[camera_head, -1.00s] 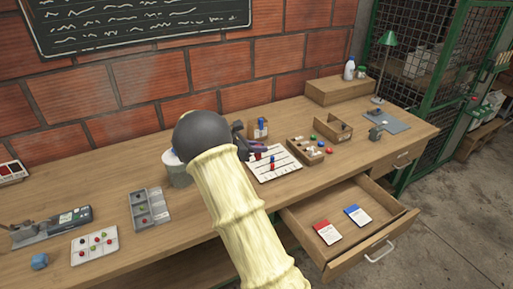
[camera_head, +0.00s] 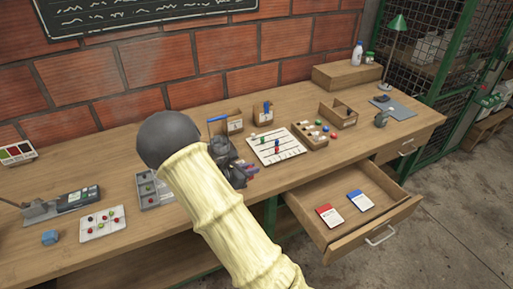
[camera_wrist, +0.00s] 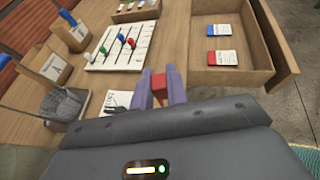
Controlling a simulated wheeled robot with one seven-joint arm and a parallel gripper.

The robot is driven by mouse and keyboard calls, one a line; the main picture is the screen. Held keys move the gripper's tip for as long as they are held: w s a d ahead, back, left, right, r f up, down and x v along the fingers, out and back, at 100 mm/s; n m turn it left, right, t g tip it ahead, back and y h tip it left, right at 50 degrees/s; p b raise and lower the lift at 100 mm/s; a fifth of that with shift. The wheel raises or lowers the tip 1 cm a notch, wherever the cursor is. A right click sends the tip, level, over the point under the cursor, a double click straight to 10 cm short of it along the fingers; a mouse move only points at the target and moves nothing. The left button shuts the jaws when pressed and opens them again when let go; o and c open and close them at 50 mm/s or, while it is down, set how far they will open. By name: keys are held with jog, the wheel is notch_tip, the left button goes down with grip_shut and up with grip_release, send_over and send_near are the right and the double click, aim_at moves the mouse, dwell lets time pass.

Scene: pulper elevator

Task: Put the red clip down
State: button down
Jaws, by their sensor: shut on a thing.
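My gripper (camera_wrist: 162,85) is shut on the red clip (camera_wrist: 158,83), seen between its two purple-grey fingers in the wrist view. It is over the table's front edge, beside the open drawer (camera_wrist: 232,78). In the head view my gripper (camera_head: 247,172) is left of and below the white lined board (camera_head: 262,152), and the clip cannot be made out there. The board carries several coloured clips, among them green, blue and red. A red-topped card (camera_wrist: 221,57) and a blue-topped card (camera_wrist: 222,31) lie in the drawer.
A metal bucket (camera_wrist: 58,108) and two wooden boxes (camera_wrist: 50,65) (camera_wrist: 84,18) stand left of my gripper. A small white card (camera_wrist: 117,101) lies near it. A compartment tray (camera_head: 312,135) holds coloured pieces. Bare tabletop shows right of the board (camera_head: 355,145).

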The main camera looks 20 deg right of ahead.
jog(key=s+a+f+n+t+y, duration=0.1)
jog(key=s+a+f+n+t, duration=0.1)
jog(key=s+a+f, duration=0.2)
jog(key=s+a+f+n+t+y, duration=0.1)
jog(key=s+a+f, duration=0.3)
jog(key=f, duration=0.6)
jog(key=shift+s+a+f+n+t, duration=0.25)
jog(key=shift+s+a+n+t, duration=0.15)
jog(key=shift+a+n+t, duration=0.55)
jog(key=shift+a+m, duration=0.15)
jog(key=shift+m, duration=0.1)
jog(key=shift+w+a, duration=0.1)
jog(key=shift+r, duration=0.15)
